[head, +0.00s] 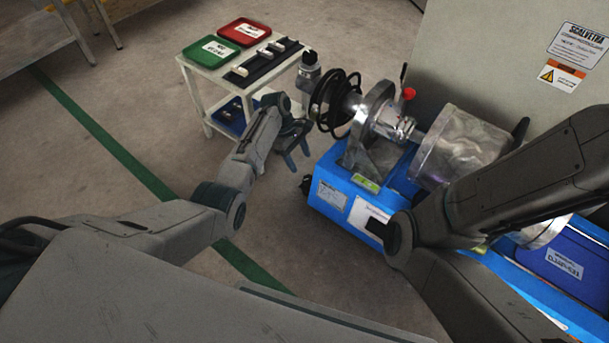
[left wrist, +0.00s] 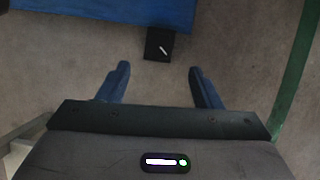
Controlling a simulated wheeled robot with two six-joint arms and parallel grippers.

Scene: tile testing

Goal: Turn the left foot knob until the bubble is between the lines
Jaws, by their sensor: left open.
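A blue machine base (head: 330,193) carries a green-yellow level vial (head: 366,184) on its near edge; its bubble and lines are too small to read. The left foot knob (head: 305,185) is a small dark shape at the base's left end. In the left wrist view it is a black block with a white mark (left wrist: 158,45), beside the blue base. My left gripper (head: 298,160) is open and empty, above and just left of the knob. In the left wrist view, the knob lies beyond and roughly between the open fingers (left wrist: 160,85), apart from them. My right gripper is not visible.
A small cart (head: 196,92) with a green tray (head: 212,51), a red tray (head: 244,31) and a black rack stands behind my left gripper. A black-ringed wheel (head: 335,100) and metal drum (head: 460,148) sit on the machine. Open floor lies left, with a green line (head: 110,145).

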